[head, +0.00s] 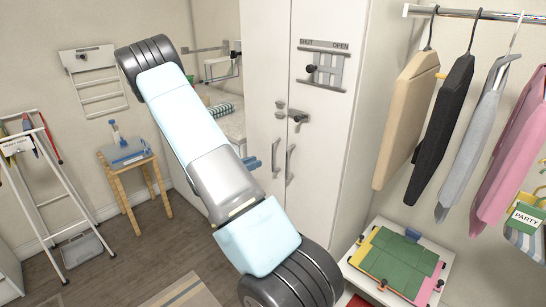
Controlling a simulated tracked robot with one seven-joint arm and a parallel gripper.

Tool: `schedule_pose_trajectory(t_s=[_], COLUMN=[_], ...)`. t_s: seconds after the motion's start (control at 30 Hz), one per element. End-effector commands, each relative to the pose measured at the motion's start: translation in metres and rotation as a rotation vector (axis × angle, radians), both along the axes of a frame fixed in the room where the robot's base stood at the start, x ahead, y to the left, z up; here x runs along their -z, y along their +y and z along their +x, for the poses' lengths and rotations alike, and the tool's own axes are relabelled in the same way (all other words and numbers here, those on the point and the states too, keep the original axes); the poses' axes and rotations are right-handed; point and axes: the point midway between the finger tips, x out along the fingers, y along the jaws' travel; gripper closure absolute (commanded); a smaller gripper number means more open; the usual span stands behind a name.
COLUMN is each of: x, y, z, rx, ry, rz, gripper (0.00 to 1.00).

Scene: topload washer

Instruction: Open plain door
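A tall white cabinet has two door leaves side by side, and both look shut. The left leaf (266,60) has no panel on it; I cannot tell for certain that it is the plain door. The right leaf (335,125) carries a grey slotted panel (325,68) marked SHUT and OPEN, with a dark knob towards its left side. A dark latch (298,116) sits at the seam below the panel. Each leaf has a vertical grey handle, left (275,154) and right (290,164). My arm crosses in front of the cabinet's lower left. I cannot make out my gripper.
A hanging rail (480,14) with garments is at the right, above a white table with a green board (400,258). A wooden stool (129,160) and a white folding rack (35,185) stand at the left. Open wooden floor (120,265) lies at lower left.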

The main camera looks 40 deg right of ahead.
Motion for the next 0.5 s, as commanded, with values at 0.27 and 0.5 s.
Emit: schedule_pose_trajectory(t_s=[0.27,0.5], x=[0.0,0.0], y=[-0.05,-0.082], z=[-0.007,-0.01], rx=[0.003,0.002], ry=[0.0,0.001], rz=[0.001,0.0], gripper=[0.71,0.71])
